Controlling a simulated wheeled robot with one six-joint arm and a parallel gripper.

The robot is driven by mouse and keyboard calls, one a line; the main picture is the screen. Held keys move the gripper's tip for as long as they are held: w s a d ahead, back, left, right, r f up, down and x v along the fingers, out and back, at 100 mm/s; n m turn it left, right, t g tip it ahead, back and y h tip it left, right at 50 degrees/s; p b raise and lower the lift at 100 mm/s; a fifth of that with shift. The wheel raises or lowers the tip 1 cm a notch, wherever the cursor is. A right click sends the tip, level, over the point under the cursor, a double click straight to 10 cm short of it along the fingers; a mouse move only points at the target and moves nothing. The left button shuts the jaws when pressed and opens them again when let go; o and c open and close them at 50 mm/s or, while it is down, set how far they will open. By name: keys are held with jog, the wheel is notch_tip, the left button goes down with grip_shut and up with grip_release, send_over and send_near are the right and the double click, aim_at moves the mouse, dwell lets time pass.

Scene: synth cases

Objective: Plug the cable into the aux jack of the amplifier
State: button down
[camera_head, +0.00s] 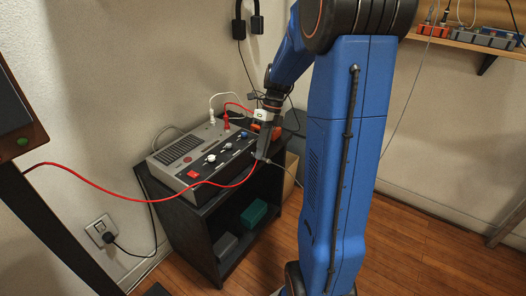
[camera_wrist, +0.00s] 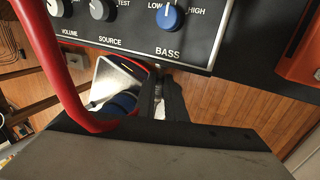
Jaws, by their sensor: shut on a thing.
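The amplifier (camera_head: 200,150) is a grey box with a dark sloped front, a red button and several knobs. Its lower front edge and the BASS knob (camera_wrist: 169,18) show close up in the wrist view. My gripper (camera_head: 262,156) is just in front of the amplifier's right part; its dark fingers (camera_wrist: 160,92) point at the front edge below BASS. They are shut on the cable's end, mostly hidden between them. The red cable (camera_head: 150,197) hangs from the left to my gripper and loops large across the left of the wrist view (camera_wrist: 58,70). I cannot make out the aux jack.
The amplifier stands on a black shelf unit (camera_head: 203,212) with a teal box (camera_head: 254,213) inside. A white plug and a red plug (camera_head: 226,122) stand in its top. An orange thing (camera_wrist: 300,45) lies at the right. A wall outlet (camera_head: 100,230) is at lower left.

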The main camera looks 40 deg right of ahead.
jog(key=shift+w+a, duration=0.15)
jog(key=shift+w, duration=0.25)
jog(key=c, duration=1.7)
grip_release()
jog(key=shift+c, duration=0.2)
jog(key=v, duration=1.7)
jog(key=shift+r, duration=0.2)
